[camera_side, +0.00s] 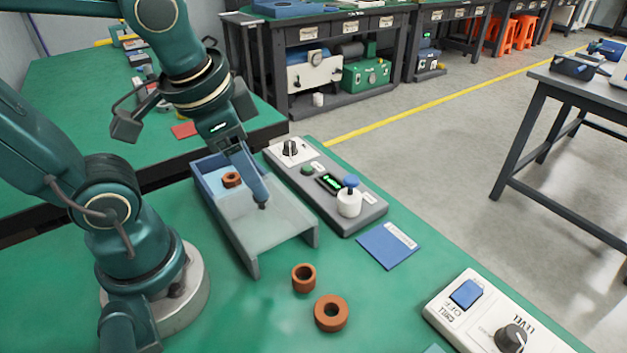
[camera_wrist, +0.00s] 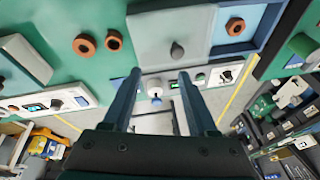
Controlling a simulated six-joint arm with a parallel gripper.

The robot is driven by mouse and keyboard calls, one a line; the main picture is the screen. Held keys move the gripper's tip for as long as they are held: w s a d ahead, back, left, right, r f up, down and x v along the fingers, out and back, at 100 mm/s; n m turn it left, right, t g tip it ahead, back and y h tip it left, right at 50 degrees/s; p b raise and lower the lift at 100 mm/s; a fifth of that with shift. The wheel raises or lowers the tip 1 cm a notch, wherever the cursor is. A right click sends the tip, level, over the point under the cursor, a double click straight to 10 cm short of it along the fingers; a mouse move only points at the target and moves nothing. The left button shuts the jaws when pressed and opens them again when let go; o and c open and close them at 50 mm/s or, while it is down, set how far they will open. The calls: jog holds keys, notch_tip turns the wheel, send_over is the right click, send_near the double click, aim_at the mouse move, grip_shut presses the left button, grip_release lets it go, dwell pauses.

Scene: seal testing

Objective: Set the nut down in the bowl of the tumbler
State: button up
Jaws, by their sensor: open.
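No hex nut or tumbler bowl is clearly recognisable. Three orange-brown rings show: one (camera_side: 232,180) inside a blue tray (camera_side: 205,195), and a smaller one (camera_side: 303,278) and a wider one (camera_side: 331,313) on the green table. The tray's ring (camera_wrist: 235,26) and the table rings (camera_wrist: 113,40) (camera_wrist: 84,45) also show in the wrist view. My gripper (camera_side: 258,190) is over the tray's grey sloped part (camera_side: 285,222). In the wrist view my gripper (camera_wrist: 160,74) is open, with nothing between its fingers. A small dark grey piece (camera_wrist: 177,50) appears beyond the fingertips; contact is unclear.
A blue card (camera_side: 388,246) lies nearby. A white control box (camera_side: 490,315) is at front right. Green table is clear around the loose rings.

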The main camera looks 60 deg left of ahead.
jog(key=shift+s+d+r+n+t+h, duration=0.15)
jog(key=shift+d+n+t+h, duration=0.1)
jog(key=shift+d+n+t, duration=0.3)
jog(key=shift+s+d+r+n+t+h, duration=0.15)
jog(key=shift+d+n+t+h, duration=0.15)
jog(key=shift+n+t, duration=0.25)
